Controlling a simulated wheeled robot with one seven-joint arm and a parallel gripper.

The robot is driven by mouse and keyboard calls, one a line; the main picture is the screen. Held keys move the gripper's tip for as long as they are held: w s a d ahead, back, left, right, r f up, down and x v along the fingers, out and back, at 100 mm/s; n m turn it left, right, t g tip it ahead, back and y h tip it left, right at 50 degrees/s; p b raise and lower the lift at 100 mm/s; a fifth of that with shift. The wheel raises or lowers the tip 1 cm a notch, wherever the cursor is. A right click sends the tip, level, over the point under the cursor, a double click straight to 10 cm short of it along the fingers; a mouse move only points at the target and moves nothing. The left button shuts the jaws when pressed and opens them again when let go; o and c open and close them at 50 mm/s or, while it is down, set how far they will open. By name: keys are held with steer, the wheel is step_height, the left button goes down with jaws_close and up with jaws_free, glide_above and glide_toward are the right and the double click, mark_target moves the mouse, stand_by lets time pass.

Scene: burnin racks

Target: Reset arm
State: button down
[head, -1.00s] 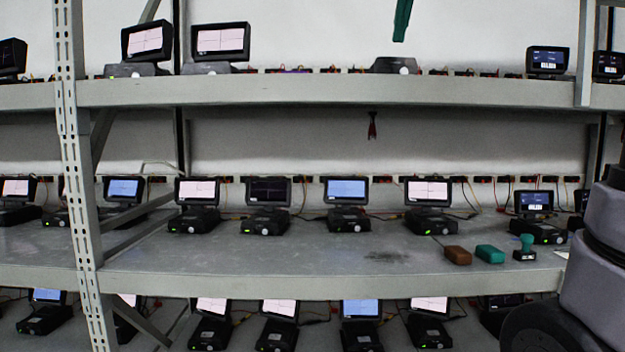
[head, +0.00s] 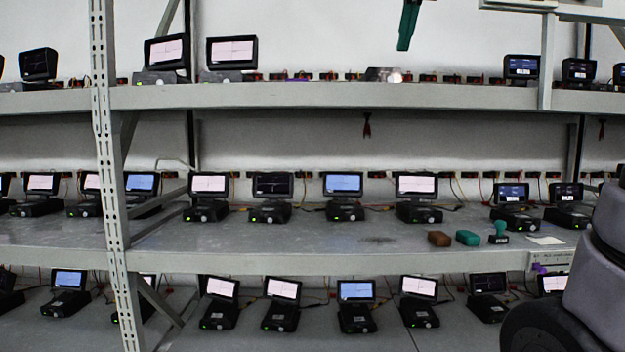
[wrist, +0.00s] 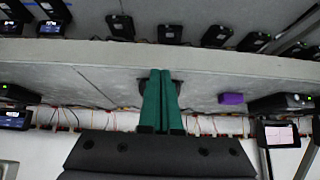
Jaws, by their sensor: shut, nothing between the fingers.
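My gripper (wrist: 160,74) shows in the wrist view with its two green fingers side by side and shut. Nothing is held between them. A dark thing on the shelf behind the fingertips is partly hidden by them. In the head view the green fingers (head: 407,28) hang down from the top edge, in front of the wall above the upper shelf. The rest of the gripper is out of that view. The fingers look clear of the shelf.
The grey rack has an upper shelf (head: 350,97), a middle shelf (head: 330,262) and a lower level, all with several screened devices. A brown block (head: 439,238), a green block (head: 467,238) and a stamp (head: 499,233) sit on the middle shelf. A purple block (wrist: 231,98) shows in the wrist view.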

steer(key=s+d+f+m, duration=0.1)
steer(key=s+f, duration=0.4)
steer(key=f, duration=0.4)
steer(key=s+d+f+m+y, duration=0.1)
steer(key=s+f, duration=0.4)
steer(key=f, duration=0.5)
steer(key=s+d+f+m, duration=0.2)
steer(key=s+d+f, duration=0.1)
steer(key=f, duration=0.7)
steer(key=shift+s+y, duration=0.4)
steer(key=shift+s, duration=0.5)
